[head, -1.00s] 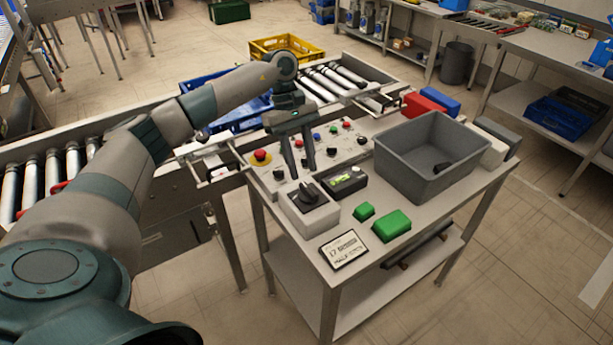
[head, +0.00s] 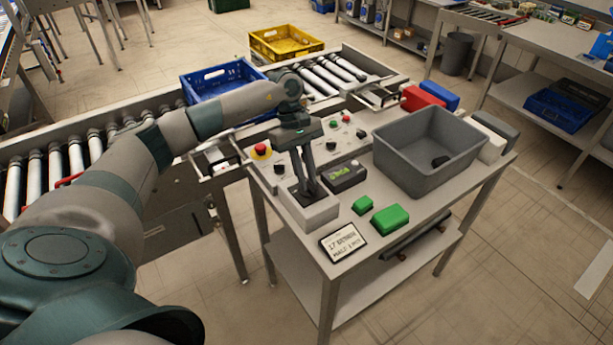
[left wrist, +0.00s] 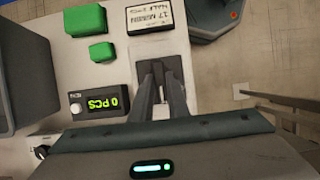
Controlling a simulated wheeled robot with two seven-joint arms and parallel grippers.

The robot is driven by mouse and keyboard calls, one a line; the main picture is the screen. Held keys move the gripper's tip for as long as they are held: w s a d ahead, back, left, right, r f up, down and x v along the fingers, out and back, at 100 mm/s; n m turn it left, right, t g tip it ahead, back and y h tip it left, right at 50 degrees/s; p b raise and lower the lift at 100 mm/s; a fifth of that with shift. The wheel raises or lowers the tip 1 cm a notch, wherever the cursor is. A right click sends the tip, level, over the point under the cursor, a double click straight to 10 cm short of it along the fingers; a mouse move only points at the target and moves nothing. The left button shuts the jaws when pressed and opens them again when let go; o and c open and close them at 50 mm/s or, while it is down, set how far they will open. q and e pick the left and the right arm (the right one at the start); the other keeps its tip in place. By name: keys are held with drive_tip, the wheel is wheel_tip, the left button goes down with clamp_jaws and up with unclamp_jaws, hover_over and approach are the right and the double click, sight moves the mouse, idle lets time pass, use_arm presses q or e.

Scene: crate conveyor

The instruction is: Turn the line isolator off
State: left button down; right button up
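The line isolator is a pale grey box (head: 317,214) with a black rotary handle, at the near left of the work table. Its box also shows in the left wrist view (left wrist: 174,52). My left gripper (head: 308,192) points down with its fingertips at the top of this box, where the handle is. The fingers cover most of the handle, so its angle does not show. In the left wrist view the fingertips (left wrist: 161,74) lie close together over the box; whether they grip the handle is not clear. My right gripper is not in view.
Close by are a counter box (head: 343,175) reading 0 PCS, two green blocks (head: 391,219), a printed card (head: 343,242) and a panel with a red button (head: 261,151). A grey bin (head: 400,165) stands right. A blue crate (head: 215,85) and a yellow crate (head: 287,43) are behind.

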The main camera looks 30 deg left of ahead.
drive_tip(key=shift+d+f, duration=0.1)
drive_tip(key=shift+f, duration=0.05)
